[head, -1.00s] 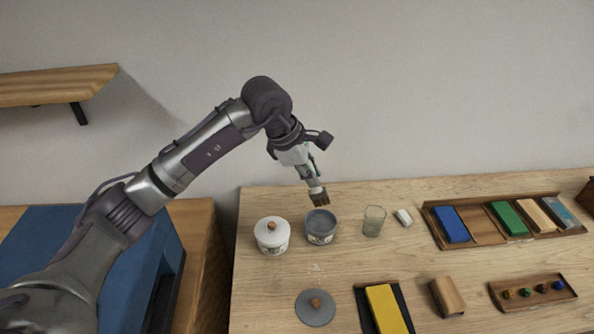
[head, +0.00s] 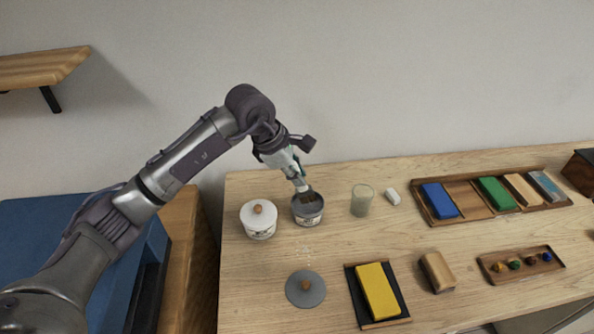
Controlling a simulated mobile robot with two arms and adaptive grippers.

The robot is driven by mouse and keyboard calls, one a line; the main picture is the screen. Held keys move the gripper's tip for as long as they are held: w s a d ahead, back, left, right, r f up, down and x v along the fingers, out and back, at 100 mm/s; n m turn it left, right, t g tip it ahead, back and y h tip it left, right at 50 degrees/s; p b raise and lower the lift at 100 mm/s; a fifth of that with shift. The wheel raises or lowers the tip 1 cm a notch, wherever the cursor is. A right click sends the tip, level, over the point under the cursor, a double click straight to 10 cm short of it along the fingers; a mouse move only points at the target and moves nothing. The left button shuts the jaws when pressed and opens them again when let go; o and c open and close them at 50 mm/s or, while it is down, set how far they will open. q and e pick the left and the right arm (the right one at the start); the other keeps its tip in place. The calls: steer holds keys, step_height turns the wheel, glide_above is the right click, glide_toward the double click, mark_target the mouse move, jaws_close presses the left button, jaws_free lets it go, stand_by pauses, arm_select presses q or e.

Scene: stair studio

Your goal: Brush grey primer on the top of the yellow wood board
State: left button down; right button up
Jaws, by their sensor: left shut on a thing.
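My left gripper (head: 298,181) is shut on a brush (head: 308,196) with dark bristles, pointing down. The bristles are at the mouth of the open grey primer pot (head: 308,215); I cannot tell how deep they reach. The yellow wood board (head: 379,290) lies on a black mat with a wooden edge (head: 353,291), in front and to the right of the pot. No grey shows on its top. A grey lid with a wooden knob (head: 305,290) lies on the table in front of the pot. My right gripper is not in view.
A white lidded jar (head: 259,226) stands left of the pot, a cloudy glass (head: 362,201) right of it. A white block (head: 392,196), a wooden block (head: 437,272), a tray of coloured blocks (head: 466,207) and a tray of small coloured pieces (head: 488,271) lie further right.

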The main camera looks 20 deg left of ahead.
arm_select(q)
steer(key=shift+f+b, duration=0.5)
stand_by(0.9)
steer(key=shift+s+f+b, duration=0.15)
steer(key=shift+f+b, duration=0.05)
steer(key=shift+b, duration=0.1)
stand_by(1.6)
steer(key=shift+r+p, duration=0.45)
steer(key=shift+r, duration=0.45)
steer(key=shift+r+p, duration=1.2)
steer(key=shift+r, duration=1.55)
steer(key=shift+f, duration=0.1)
